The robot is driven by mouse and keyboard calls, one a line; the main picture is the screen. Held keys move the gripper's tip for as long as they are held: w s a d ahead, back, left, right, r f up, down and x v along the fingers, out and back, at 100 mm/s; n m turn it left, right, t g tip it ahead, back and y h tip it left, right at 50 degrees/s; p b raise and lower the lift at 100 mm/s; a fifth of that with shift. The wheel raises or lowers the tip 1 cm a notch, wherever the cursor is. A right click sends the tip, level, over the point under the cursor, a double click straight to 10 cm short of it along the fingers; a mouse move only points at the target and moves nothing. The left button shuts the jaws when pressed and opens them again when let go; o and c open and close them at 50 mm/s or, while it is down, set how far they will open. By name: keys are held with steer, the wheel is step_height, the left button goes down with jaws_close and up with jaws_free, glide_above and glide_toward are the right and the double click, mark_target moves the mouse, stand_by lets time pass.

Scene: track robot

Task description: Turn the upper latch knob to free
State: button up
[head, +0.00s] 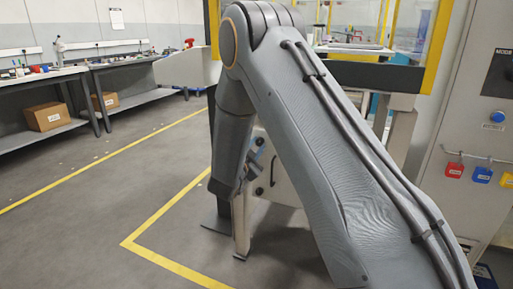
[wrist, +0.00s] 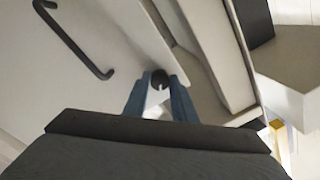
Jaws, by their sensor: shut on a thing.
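A dark round latch knob (wrist: 160,77) is on a pale door panel (wrist: 70,95), close to the panel's edge, in the wrist view. My gripper (wrist: 160,88) has its two blue-grey fingers shut on the knob, one on each side. A dark slot or notch shows on the knob, but its exact angle is hard to read. In the head view my arm hides most of the door (head: 285,188), and the held knob is not clear there. Another small dark round knob (head: 259,191) shows lower on that door.
A black bar handle (wrist: 75,40) is on the panel, left of my fingers in the wrist view. A yellow-framed machine enclosure (head: 437,45) is behind my arm. A control cabinet (head: 470,120) stands at right. Workbenches (head: 40,78) are at left, with open floor between.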

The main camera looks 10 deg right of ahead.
steer(key=m+b, duration=0.1)
steer(key=m, duration=0.4)
steer(key=shift+m, duration=0.4)
steer(key=m+b, duration=0.2)
steer(key=m, duration=0.4)
steer(key=shift+h, duration=0.4)
steer(key=shift+r, duration=0.1)
steer(key=o, duration=1)
steer(key=shift+o, duration=0.2)
steer(key=v, duration=0.7)
steer(key=shift+s+a+p, duration=0.3)
steer(key=shift+p, duration=0.15)
